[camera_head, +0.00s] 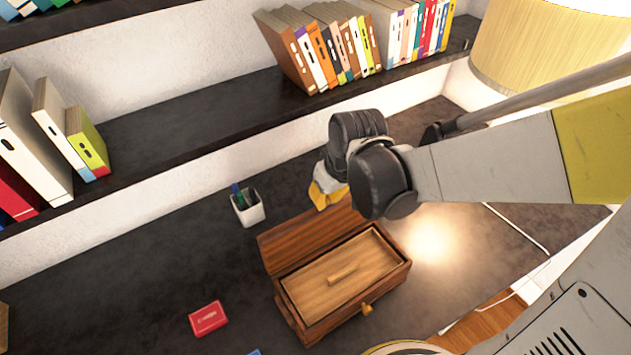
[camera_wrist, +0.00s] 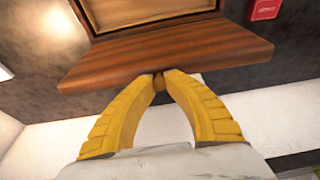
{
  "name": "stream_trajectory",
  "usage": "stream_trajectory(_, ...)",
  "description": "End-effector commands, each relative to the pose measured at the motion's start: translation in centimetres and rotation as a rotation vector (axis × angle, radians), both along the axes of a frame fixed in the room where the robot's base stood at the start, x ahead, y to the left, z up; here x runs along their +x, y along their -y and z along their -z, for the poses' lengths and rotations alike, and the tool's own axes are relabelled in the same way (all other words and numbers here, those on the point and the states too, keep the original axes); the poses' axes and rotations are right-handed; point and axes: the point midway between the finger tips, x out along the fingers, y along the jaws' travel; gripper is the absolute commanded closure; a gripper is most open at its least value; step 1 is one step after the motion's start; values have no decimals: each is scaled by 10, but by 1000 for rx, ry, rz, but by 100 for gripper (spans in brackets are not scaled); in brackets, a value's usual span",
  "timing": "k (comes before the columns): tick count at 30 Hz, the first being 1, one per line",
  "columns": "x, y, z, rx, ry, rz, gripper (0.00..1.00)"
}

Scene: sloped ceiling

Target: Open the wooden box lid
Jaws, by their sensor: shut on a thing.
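The wooden box (camera_head: 292,318) stands on the dark desk. Its reddish-brown lid (camera_head: 305,238) is swung up and back along the far side, so the box is open. Inside is a lighter wooden panel with a small handle (camera_head: 342,275). My gripper (camera_head: 325,192) is behind the lid's raised edge, partly hidden by my arm. In the wrist view my gripper (camera_wrist: 159,78) has its yellow fingertips closed on a small knob (camera_wrist: 158,84) at the edge of the lid (camera_wrist: 165,54).
A pen cup (camera_head: 248,208) stands left of the lid. A red pack (camera_head: 208,318) lies left of the box. A second knob (camera_head: 367,308) sticks out from the box's side. Bookshelves (camera_head: 200,135) run behind; a lamp (camera_head: 545,45) is at upper right.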

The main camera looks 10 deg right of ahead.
Motion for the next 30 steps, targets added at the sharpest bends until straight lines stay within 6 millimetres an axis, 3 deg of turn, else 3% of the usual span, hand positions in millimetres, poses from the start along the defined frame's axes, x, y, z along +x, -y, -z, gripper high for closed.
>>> stream_trajectory(4,-15,7,1,27,66,1,100)
stream_trajectory(15,-18,7,0,35,85,0,100)
stream_trajectory(16,-18,7,0,35,85,0,81)
stream_trajectory(18,-18,7,0,35,85,0,59)
stream_trajectory(30,-18,8,-4,34,86,1,59)
